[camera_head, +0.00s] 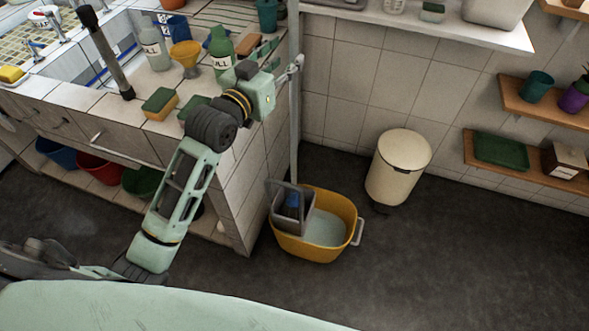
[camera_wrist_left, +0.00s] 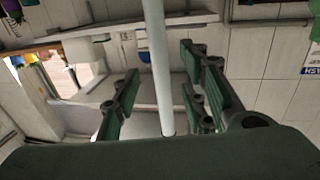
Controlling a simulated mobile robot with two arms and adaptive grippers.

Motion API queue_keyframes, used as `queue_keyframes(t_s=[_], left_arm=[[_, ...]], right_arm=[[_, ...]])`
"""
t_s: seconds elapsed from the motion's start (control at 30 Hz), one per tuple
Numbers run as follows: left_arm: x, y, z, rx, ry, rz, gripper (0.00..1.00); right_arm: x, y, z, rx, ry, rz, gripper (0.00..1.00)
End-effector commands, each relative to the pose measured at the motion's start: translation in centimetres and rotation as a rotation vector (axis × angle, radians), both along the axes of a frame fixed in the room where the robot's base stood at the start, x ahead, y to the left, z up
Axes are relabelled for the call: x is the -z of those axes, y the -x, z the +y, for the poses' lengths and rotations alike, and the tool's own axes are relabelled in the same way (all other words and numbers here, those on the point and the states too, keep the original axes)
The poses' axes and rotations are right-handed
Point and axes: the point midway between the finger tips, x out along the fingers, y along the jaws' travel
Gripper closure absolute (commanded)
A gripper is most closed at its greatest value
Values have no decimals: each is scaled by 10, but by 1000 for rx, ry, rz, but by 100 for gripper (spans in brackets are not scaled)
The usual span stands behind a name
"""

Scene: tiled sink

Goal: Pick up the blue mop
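The blue mop's long pale handle (camera_head: 294,130) stands nearly upright beside the counter's end. Its blue head (camera_head: 292,205) is in the grey wringer of the yellow bucket (camera_head: 305,248), partly hidden. My left gripper (camera_head: 293,68) is at the upper part of the handle. In the left wrist view, the handle (camera_wrist_left: 160,65) runs between the open green-padded fingers (camera_wrist_left: 162,100), with visible gaps on both sides. The fingers do not appear closed on it. My right gripper is not in view.
The tiled counter (camera_head: 225,180) is close to my left arm, with sponges (camera_head: 160,103) and bottles (camera_head: 221,50) on top. A cream bin (camera_head: 397,168) stands right of the bucket. A shelf (camera_head: 440,27) is on the wall. The floor in front is clear.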

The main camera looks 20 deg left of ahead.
Motion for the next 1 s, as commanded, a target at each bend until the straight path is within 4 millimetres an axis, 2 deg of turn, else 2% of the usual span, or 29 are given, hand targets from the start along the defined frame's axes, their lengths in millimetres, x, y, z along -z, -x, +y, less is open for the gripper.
queue_keyframes(t_s=[0.3,0.6,1.0], left_arm=[[-2,-41,-9,0,0,1,60],[-1,-46,-10,0,-1,0,60],[-1,-46,-10,0,-1,1,95]], right_arm=[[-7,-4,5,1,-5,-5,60],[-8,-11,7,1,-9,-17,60],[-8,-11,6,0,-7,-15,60]])
